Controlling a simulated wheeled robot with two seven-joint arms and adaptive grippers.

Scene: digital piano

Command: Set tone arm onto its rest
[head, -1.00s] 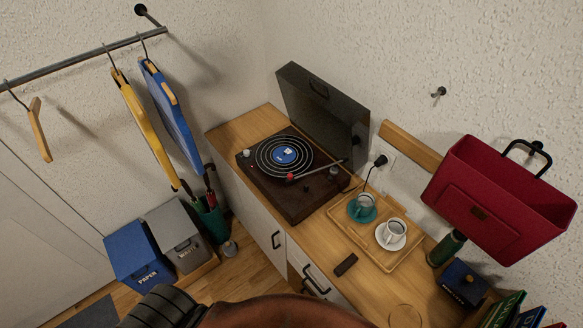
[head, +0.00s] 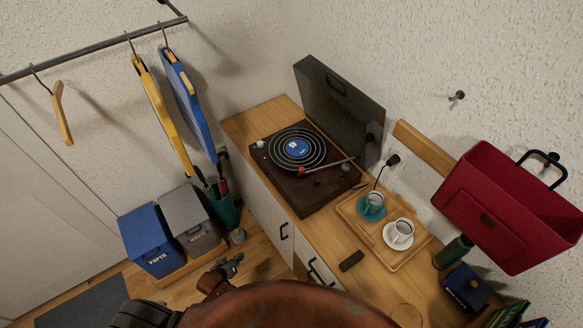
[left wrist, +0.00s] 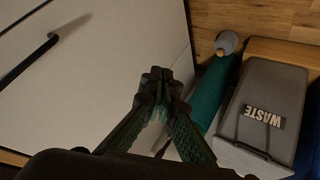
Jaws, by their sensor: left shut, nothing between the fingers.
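A record player (head: 310,190) with a dark wooden body stands on the wooden cabinet top, its dark lid raised at the back. A record with a blue label (head: 297,148) lies on it. The tone arm (head: 330,164) is a thin rod with a red head end (head: 301,170) at the record's near edge; whether it touches the record is too small to tell. My left gripper (head: 234,262) is low in front of the cabinet, shut and empty, well away from the tone arm. In the left wrist view its fingers (left wrist: 160,82) are together. My right gripper is not in view.
A tray (head: 392,262) with two cups stands right of the player. A small dark block (head: 351,261) lies nearer the front edge. Blue and grey bins (head: 192,218) and a green umbrella holder (head: 222,214) stand on the floor at left.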

